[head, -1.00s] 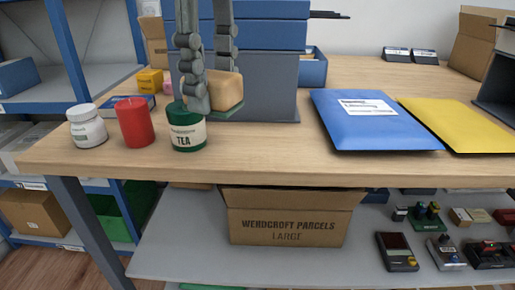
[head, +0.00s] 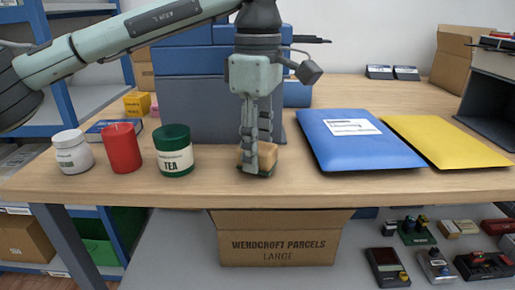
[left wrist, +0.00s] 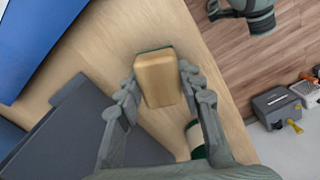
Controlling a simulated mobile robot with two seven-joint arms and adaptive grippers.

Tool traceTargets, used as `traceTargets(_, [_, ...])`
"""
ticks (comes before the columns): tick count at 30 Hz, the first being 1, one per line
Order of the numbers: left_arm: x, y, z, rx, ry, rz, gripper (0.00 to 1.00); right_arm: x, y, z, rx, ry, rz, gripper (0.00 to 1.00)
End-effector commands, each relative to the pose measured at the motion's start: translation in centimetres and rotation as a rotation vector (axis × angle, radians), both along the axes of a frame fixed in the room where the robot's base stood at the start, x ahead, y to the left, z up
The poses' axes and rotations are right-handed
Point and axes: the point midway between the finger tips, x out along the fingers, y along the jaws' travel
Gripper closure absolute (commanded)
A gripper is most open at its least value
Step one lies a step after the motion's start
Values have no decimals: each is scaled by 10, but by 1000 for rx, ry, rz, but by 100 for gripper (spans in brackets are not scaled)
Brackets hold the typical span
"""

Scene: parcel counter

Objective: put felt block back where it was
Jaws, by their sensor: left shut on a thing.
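The felt block (head: 266,159) is a tan block with a dark green layer along one side. It is low over the counter, right of the tea jar and in front of the grey box; I cannot tell whether it touches the wood. My left gripper (head: 253,160) points down and is shut on it. In the left wrist view the block (left wrist: 158,80) sits between the two fingers (left wrist: 160,88).
A green tea jar (head: 174,152), a red candle-like cylinder (head: 121,148) and a white bottle (head: 73,152) stand left of the block. A blue mailer (head: 357,141) and a yellow mailer (head: 450,140) lie to the right. Bare counter lies between block and blue mailer.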

Motion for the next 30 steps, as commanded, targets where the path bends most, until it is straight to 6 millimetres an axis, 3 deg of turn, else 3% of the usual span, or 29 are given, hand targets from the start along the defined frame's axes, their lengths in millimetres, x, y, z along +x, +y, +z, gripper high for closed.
traceTargets(14, [0,0,-9,-1,-1,-1,92,0,0,-1,-1,3,-1,60])
traceTargets(15, [0,0,-8,-1,-1,-1,58,0,0,2,-1,0,0,60])
traceTargets(19, [0,0,-8,-1,-1,-1,42,3,1,7,0,-12,2,60])
traceTargets(30, [0,0,-3,-2,-1,0,42,0,1,7,1,-7,1,60])
